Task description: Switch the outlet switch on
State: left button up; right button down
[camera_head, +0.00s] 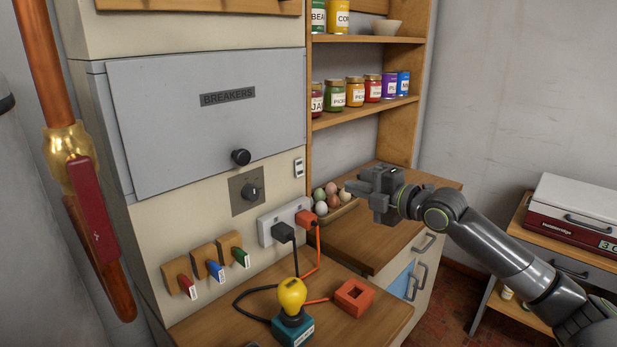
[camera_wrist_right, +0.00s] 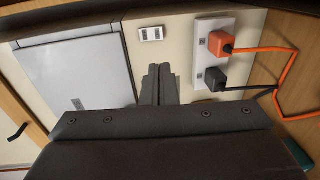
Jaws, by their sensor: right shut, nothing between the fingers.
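A small white switch plate with dark marks (camera_head: 299,168) is on the cream wall panel, above a white double outlet (camera_head: 298,207). In the right wrist view the plate (camera_wrist_right: 151,33) is at top centre and the outlet (camera_wrist_right: 201,55) is to its right. I cannot read the switch's position. A black plug (camera_head: 283,232) and an orange plug (camera_head: 306,218) are in the outlet. My right gripper (camera_head: 350,187) is shut and empty, to the right of the plate and outlet and apart from them. Its fingers (camera_wrist_right: 159,84) point towards the panel. My left gripper is out of view.
A tray of eggs (camera_head: 334,210) sits on the counter just beneath my right gripper. A yellow bulb (camera_head: 292,296) on a teal base and an orange block (camera_head: 354,297) stand on the lower wooden top among cords. A dial (camera_head: 253,192) and breaker door (camera_head: 200,130) are left.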

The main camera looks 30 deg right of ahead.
jog(key=shift+w, duration=0.1)
jog(key=p, duration=0.4)
send_near(301, 175)
jog(key=x, duration=0.5)
jog(key=shift+a+r, duration=0.1)
jog(key=shift+r, duration=0.1)
jog(key=shift+x, duration=0.95)
jog(key=shift+f, duration=0.15)
jog(key=shift+w+b, duration=0.15)
jog(key=shift+b, duration=0.95)
jog(key=shift+f, duration=0.1)
